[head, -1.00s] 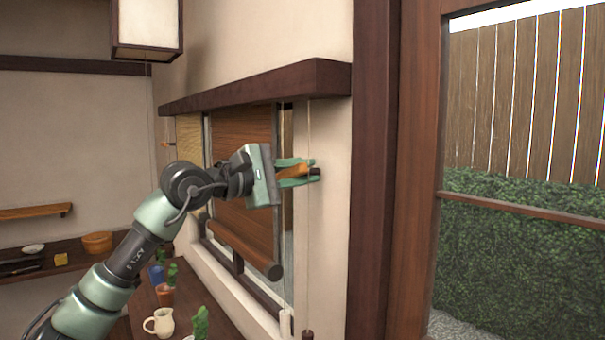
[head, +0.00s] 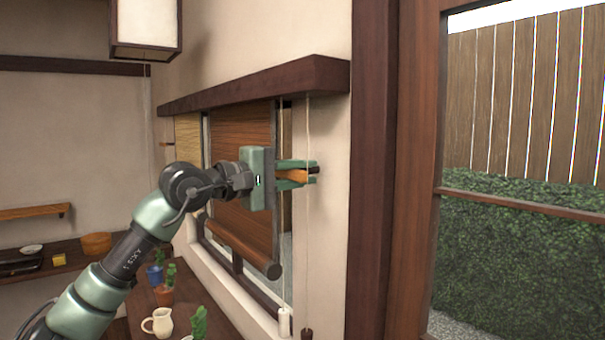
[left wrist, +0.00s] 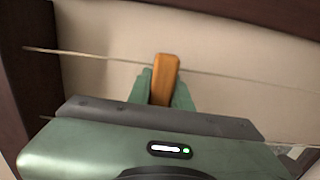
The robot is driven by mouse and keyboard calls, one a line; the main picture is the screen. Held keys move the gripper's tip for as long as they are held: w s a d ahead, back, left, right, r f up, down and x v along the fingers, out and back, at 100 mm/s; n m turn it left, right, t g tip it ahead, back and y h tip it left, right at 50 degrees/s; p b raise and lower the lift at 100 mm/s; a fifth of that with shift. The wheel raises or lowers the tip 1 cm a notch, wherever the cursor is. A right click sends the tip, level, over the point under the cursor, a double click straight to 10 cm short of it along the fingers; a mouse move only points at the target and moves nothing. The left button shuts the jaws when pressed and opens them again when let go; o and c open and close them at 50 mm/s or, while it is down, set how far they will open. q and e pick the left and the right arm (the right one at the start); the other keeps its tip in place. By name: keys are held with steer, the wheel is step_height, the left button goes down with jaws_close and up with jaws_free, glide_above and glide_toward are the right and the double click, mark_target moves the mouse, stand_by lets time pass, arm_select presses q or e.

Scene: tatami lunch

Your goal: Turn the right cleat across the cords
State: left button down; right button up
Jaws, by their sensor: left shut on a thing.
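The right cleat (head: 293,176) is an orange-brown wooden piece by the wall right of the window. My left gripper (head: 312,173) is shut on it, with a green finger above and below. In the head view the cleat lies about level, and a thin pale cord (head: 308,230) hangs upright at its far end. In the left wrist view the cleat (left wrist: 165,78) stands between the fingers, crosswise to a cord (left wrist: 95,57) that shows on both sides of it. The cleat's mount is mostly hidden. My right gripper is not in view.
A brown blind (head: 242,150) hangs in the window under a dark ledge (head: 265,85). A second cord (head: 282,225) hangs beside it. Another small cleat (head: 167,144) is on the far left wall. Potted cacti and a cream jug (head: 158,322) stand on the counter below.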

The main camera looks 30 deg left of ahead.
mark_target(287, 176)
arm_select(q)
steer(key=c, duration=1.3)
jaws_free()
steer(key=shift+w, duration=0.1)
steer(key=shift+s+a+f+b, duration=0.15)
steer(key=shift+s+a+b, duration=0.05)
steer(key=shift+s+b, duration=0.2)
steer(key=b+v, duration=0.2)
steer(key=v, duration=0.3)
steer(key=shift+s+a+b, duration=0.15)
steer(key=shift+s+b, duration=0.2)
steer(key=shift+s+a, duration=0.15)
steer(key=shift+s, duration=0.45)
